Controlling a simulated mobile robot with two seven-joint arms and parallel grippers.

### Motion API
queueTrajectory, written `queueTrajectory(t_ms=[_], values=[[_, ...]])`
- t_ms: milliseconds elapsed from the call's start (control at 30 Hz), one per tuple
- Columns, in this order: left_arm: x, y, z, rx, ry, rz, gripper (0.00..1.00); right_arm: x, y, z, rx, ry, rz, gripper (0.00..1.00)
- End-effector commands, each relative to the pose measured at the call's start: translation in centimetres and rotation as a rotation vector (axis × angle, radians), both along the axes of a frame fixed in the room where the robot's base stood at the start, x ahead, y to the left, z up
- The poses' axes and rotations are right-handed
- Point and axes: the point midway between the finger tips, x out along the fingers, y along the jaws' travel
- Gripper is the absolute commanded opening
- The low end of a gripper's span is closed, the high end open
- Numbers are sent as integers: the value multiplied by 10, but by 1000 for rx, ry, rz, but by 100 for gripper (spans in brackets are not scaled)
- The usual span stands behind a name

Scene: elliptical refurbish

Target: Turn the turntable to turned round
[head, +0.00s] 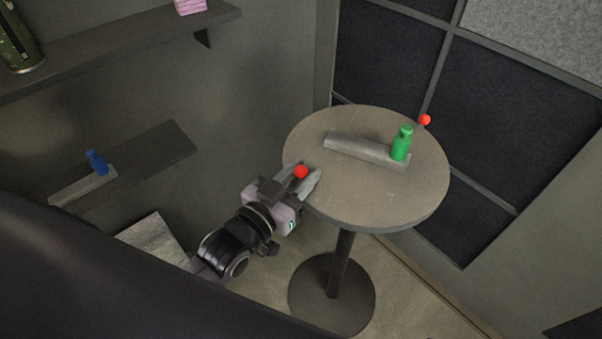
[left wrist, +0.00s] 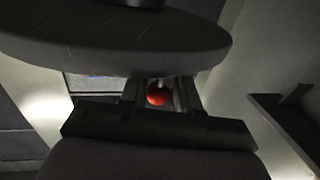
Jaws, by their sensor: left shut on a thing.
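The turntable (head: 350,197) is a round grey top on a dark post with a round base. A grey bar lies across it, and a green bottle-like piece (head: 401,145) stands on the bar's right end. One red knob (head: 424,119) sits at the far right rim. Another red knob (head: 300,171) is at the near left rim, between the fingers of my left gripper (head: 304,180), which is shut on it. In the left wrist view, this red knob (left wrist: 158,95) shows between the fingers, under the turntable's edge (left wrist: 120,60). My right gripper is not in view.
A low wall shelf (head: 150,158) at left holds a grey bar with a blue bottle-like piece (head: 96,162). A higher shelf (head: 110,50) holds a green cylinder and a pink block. Dark wall panels (head: 385,60) stand close behind the turntable.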

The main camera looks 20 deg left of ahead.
Motion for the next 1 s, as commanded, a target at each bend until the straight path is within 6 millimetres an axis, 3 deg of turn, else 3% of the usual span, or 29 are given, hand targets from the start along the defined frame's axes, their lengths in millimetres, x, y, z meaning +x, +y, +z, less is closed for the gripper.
queueTrajectory(t_ms=[67, 100, 167, 567, 1000], values=[[0, -2, 5, -5, -13, -3, 0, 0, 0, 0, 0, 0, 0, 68], [0, -2, 5, -5, -13, -3, 34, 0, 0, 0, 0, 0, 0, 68], [0, -2, 5, -4, -12, -3, 50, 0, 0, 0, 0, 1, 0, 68], [-6, 1, 1, -2, -3, -1, 50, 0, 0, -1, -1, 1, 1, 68], [-57, 15, 1, -2, -5, -2, 50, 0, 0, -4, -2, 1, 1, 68]])
